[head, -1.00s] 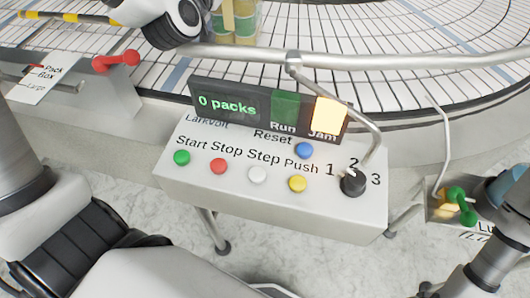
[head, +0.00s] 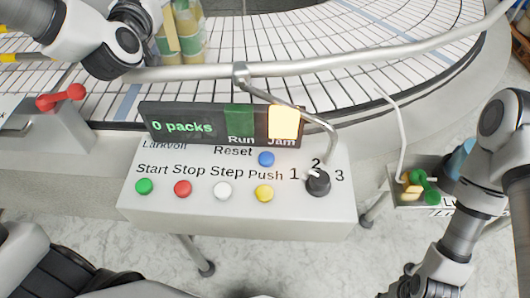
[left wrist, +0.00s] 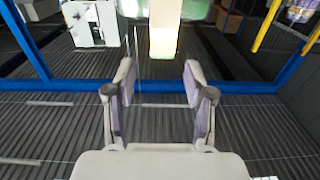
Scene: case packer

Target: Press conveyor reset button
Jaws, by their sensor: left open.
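The control box (head: 240,215) stands in the middle of the head view, its sloped top facing me. The blue button (head: 266,159) sits beside the word Reset, above the yellow Push button (head: 264,193). Nothing covers it. The display (head: 180,125) reads "0 packs"; its Jam panel (head: 284,122) glows yellow and its Run panel (head: 239,120) is dark green. My left gripper (left wrist: 157,82) is open and empty in the left wrist view, away from the buttons. My left arm crosses the upper left of the head view.
A metal rail (head: 330,67) runs behind the box, with a bent tube coming down beside the selector knob (head: 317,182). Stacked tubs (head: 181,38) stand on the conveyor.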

